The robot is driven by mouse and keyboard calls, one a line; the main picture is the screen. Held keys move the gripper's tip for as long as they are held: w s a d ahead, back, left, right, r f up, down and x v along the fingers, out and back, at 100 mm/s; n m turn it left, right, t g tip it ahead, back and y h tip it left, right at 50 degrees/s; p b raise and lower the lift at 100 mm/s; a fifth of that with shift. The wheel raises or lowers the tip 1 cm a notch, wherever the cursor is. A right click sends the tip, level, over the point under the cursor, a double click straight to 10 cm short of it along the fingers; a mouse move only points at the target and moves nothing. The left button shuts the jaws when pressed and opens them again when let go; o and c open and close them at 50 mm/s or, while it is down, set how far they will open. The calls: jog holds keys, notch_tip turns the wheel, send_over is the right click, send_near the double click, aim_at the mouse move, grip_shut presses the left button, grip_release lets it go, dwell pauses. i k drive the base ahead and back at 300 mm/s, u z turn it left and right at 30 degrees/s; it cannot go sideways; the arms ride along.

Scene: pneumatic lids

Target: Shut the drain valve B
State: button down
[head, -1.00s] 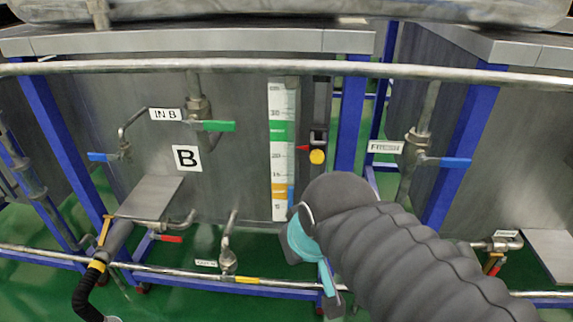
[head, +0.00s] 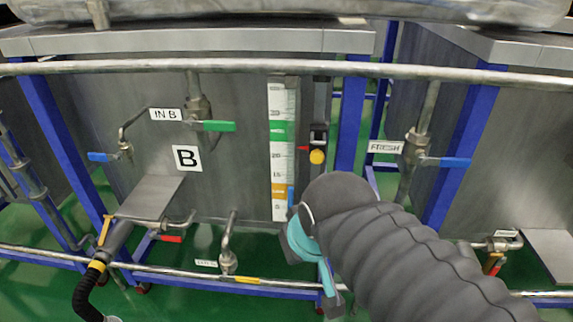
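Tank B (head: 235,160) stands at the left with a "B" label (head: 187,158). A red valve handle (head: 172,239) sits on a short pipe low on its front and lies roughly level. An orange handle (head: 104,230) stands near upright by the hose coupling left of it. No readable drain label shows beside either, so I cannot tell which is drain valve B. My gripper (head: 332,298) is low in the middle, right of these handles and apart from them. It is mostly hidden behind my dark sleeved arm, and its finger opening cannot be made out.
A yellow-handled valve (head: 246,280) sits low between the red handle and my gripper. A level gauge (head: 280,150) stands above my gripper. A steel rail (head: 250,66) crosses above, a lower pipe (head: 180,272) below. A grey sloped plate (head: 150,197) overhangs the left fittings.

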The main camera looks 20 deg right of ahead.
aim_at(172, 239)
jog(key=u, duration=1.35)
jog(key=k, duration=0.75)
jog(key=z, duration=0.45)
jog(key=i, duration=0.5)
